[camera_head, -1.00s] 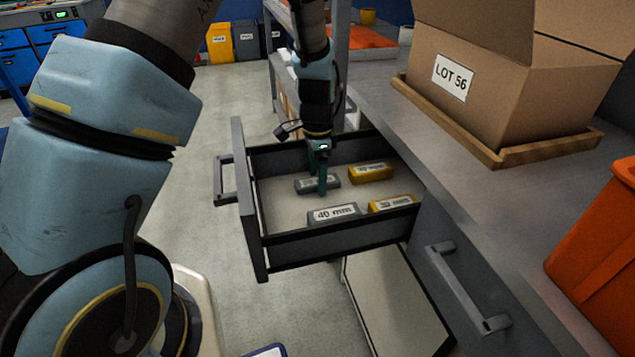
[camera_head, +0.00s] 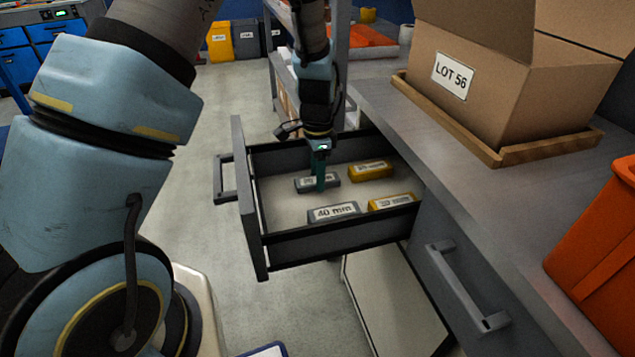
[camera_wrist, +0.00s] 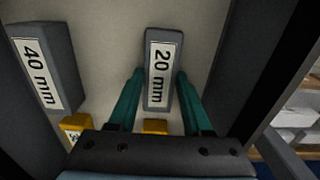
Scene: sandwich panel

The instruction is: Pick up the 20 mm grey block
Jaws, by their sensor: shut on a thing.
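The grey block labelled 20 mm (camera_wrist: 160,70) lies between the two teal fingers of my gripper (camera_wrist: 160,74) in the wrist view. In the head view the same grey block (camera_head: 305,183) is in the open drawer, near its back left, with its label partly hidden by a finger. My gripper (camera_head: 320,182) points down into the drawer and is shut on this block. The block is at or very near the drawer floor; I see no clear gap under it.
The open drawer (camera_head: 290,250) also holds a grey 40 mm block (camera_head: 333,213), a yellow block (camera_head: 371,170) behind and a yellow block (camera_head: 392,202) in front. The drawer walls stand close around my gripper. A cardboard box (camera_head: 500,90) stands on the worktop to the right.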

